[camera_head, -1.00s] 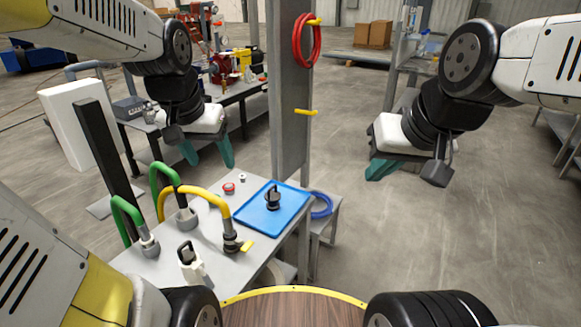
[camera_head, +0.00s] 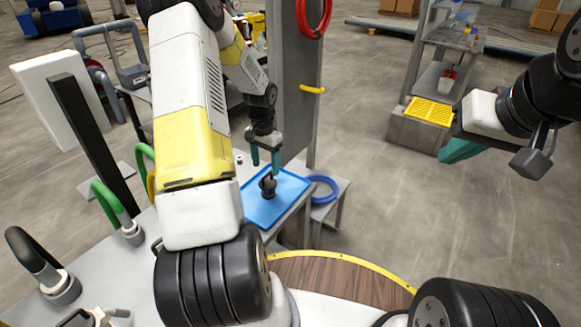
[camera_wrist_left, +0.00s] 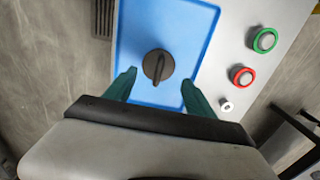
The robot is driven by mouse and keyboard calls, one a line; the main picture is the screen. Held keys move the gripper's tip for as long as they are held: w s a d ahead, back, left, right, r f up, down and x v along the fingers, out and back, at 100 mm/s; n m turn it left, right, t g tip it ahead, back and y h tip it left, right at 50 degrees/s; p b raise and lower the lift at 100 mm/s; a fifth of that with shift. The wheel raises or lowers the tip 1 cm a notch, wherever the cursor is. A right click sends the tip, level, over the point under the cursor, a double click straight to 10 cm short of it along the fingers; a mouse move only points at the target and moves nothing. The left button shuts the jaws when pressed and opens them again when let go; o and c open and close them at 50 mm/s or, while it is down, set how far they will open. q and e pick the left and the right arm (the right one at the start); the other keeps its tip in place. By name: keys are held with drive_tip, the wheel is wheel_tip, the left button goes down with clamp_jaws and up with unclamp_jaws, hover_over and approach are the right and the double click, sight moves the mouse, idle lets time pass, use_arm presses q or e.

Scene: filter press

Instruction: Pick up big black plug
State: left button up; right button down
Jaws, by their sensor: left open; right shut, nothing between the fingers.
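The big black plug (camera_head: 267,186) stands on a blue tray (camera_head: 254,212) on the grey table, with its handle up. In the left wrist view the plug (camera_wrist_left: 158,65) is seen from above, on the blue tray (camera_wrist_left: 195,22). My left gripper (camera_head: 265,158) is open and empty, above the plug. In the left wrist view its teal fingers (camera_wrist_left: 158,88) are spread on either side below the plug, not touching it. My right gripper (camera_head: 462,150) is shut and empty, out over the floor at the right, far from the table.
My left arm covers part of the table. A grey post (camera_head: 298,90) rises behind the tray.

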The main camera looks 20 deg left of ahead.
sight(267, 176)
use_arm(q)
wheel_tip(267, 176, down, 8)
drive_tip(key=shift+d+r, duration=0.1)
drive_tip(key=shift+d, duration=0.05)
drive_tip(key=c, duration=1)
drive_tip(key=shift+r, duration=0.1)
drive_tip(key=shift+c, duration=0.4)
